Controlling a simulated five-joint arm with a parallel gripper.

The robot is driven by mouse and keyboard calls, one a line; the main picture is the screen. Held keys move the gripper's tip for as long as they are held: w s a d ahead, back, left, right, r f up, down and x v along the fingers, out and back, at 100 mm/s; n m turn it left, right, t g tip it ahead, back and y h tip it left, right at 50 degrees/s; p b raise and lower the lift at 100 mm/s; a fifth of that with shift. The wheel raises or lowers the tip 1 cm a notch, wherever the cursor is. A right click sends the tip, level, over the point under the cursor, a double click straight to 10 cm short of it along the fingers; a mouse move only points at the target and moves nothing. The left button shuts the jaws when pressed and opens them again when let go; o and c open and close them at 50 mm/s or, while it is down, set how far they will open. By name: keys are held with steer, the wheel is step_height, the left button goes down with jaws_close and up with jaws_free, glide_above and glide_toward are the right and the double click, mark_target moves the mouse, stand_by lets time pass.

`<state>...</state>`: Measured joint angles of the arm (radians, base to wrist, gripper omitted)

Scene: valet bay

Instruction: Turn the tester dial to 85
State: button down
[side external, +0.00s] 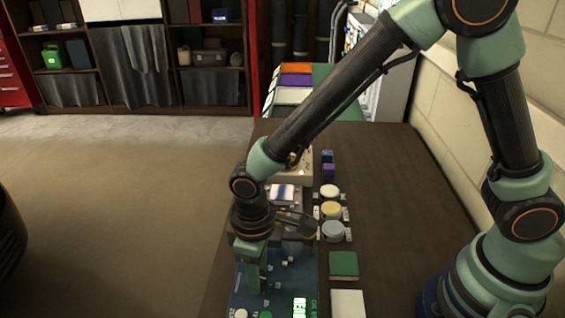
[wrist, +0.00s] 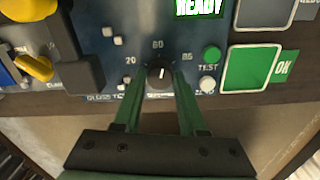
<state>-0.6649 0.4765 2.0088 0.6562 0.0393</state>
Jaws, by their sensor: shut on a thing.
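The tester (wrist: 135,22) is a blue panel with a green display (wrist: 200,7) that reads READY. Its black round dial (wrist: 160,74) sits near the panel's lower edge. Labels 20, what looks like 60, and 85 run around the dial from left to right. The dial's white mark points roughly up, toward the middle label. My gripper (wrist: 159,90) has one green finger on each side of the dial and is shut on it. In the side view my gripper (side external: 252,278) reaches down onto the tester panel (side external: 284,270) and hides the dial.
A green pad (wrist: 250,68) lies right of the tester, beside an OK label. Several round-topped pieces, including a yellow one (side external: 330,209), stand on the dark bench (side external: 390,220) behind.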

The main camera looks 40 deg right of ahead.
steer(key=m, duration=0.7)
stand_by(0.6)
steer(key=shift+c, duration=2.3)
jaws_free()
step_height(320, 180, up, 12)
